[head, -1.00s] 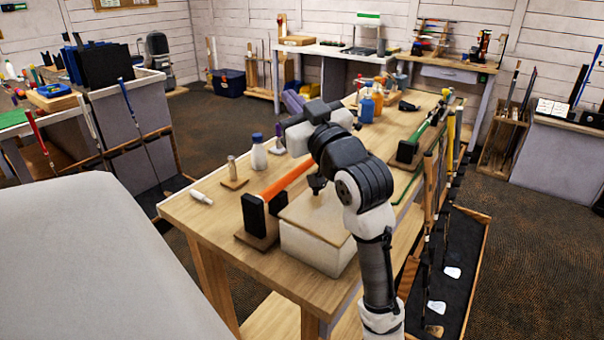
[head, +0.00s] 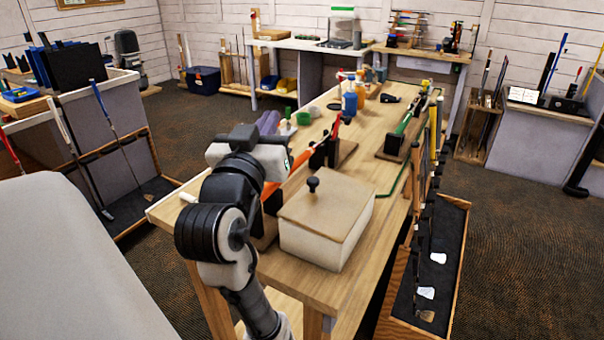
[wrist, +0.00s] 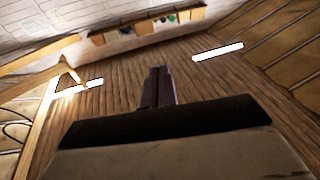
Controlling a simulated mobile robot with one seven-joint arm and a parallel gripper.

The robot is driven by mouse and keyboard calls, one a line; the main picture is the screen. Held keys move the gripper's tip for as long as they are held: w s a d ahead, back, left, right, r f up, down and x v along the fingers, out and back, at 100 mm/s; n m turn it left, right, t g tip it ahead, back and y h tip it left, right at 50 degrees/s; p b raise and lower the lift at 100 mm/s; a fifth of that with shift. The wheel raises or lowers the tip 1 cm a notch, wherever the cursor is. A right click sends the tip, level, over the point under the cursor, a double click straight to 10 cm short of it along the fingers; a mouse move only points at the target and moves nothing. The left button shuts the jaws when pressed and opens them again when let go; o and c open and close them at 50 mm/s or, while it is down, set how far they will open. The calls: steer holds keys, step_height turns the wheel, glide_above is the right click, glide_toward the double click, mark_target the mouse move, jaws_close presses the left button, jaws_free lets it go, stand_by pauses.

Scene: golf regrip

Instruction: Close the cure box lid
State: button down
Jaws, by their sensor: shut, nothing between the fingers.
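The cure box (head: 318,243) is a pale box near the front of the wooden workbench. Its tan lid (head: 335,207) lies flat across the top, with a black knob (head: 313,184) standing on it. No gap between lid and box shows from here. My arm is at the left of the box in the head view, apart from the lid. My gripper's fingertips are not clear in the head view. In the wrist view my gripper (wrist: 158,86) is shut and empty, pointing at a plank surface with bright light strips. The box is not in the wrist view.
An orange-handled clamp lies beside the box, partly hidden by my arm. A green clamp (head: 405,125) and bottles (head: 350,102) stand farther back on the bench (head: 362,165). A club rack (head: 455,250) runs along the bench's right side. Open floor lies farther right.

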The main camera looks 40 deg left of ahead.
step_height(320, 180, down, 7)
steer(key=d+m+g+h, duration=0.3)
steer(key=m+h, duration=0.1)
steer(key=h, duration=0.2)
steer(key=p, duration=0.3)
glide_above(308, 181)
steer(key=f, duration=0.2)
steer(key=s+f, duration=0.1)
steer(key=shift+d, duration=0.4)
step_height(308, 181, down, 2)
steer(key=shift+s+f, duration=0.1)
steer(key=shift+f, duration=0.8)
steer(key=shift+s+a+f+b, duration=0.1)
steer(key=shift+f+b, duration=0.15)
steer(key=shift+f, duration=0.3)
steer(key=shift+s+a+f+b, duration=0.1)
steer(key=shift+f+b, duration=0.1)
steer(key=shift+f, duration=0.4)
steer(key=shift+w, duration=0.1)
